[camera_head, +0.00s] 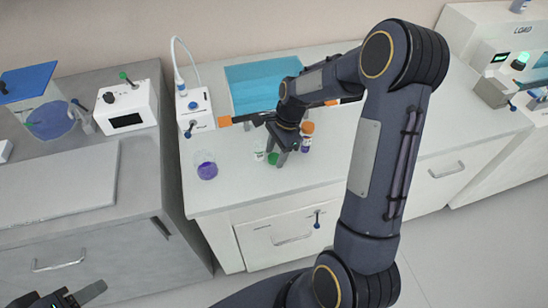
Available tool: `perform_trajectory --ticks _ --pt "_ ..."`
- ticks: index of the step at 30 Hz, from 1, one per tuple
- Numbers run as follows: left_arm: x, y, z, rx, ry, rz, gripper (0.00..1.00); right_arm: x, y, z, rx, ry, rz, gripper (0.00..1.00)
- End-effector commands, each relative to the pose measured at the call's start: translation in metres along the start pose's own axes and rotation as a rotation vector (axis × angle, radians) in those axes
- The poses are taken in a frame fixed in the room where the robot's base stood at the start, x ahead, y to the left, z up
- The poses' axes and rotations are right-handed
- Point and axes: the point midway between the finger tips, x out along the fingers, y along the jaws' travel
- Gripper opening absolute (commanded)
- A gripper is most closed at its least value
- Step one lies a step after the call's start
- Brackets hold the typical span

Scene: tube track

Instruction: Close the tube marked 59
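My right arm reaches over the white bench in the head view, with its gripper (281,157) low over the bench top. Its fingers point down beside a small green item (272,158), possibly a cap. A small whitish tube (258,156) is just left of it. An orange-capped tube (306,136) stands behind and to the right of the fingers. The number 59 is not readable on any tube. Whether the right fingers hold anything is unclear. My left gripper (62,297) shows at the bottom left corner, fingers apart, away from the bench.
A purple-filled round vessel (207,170) stands near the bench's left front. A white device with a cable (196,108) and a blue tray (258,86) are behind. The left counter holds a white box with a dark screen (126,108). Bench space in front is clear.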

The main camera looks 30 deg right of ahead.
Motion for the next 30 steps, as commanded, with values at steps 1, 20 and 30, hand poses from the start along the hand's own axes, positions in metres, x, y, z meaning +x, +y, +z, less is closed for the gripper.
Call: perform_trajectory --ticks 1,20,30 --pt "0.0 0.0 0.0 0.0 0.0 0.0 0.53 0.0 0.0 0.0 0.0 0.0 0.0 0.41" --pt "0.0 0.0 0.0 0.0 0.0 0.0 0.53 -0.004 0.0 0.001 -0.001 0.0 -0.001 0.11" --pt "0.0 0.0 0.0 0.0 0.0 0.0 0.53 -0.048 0.014 0.013 0.0 0.0 -0.005 0.11"
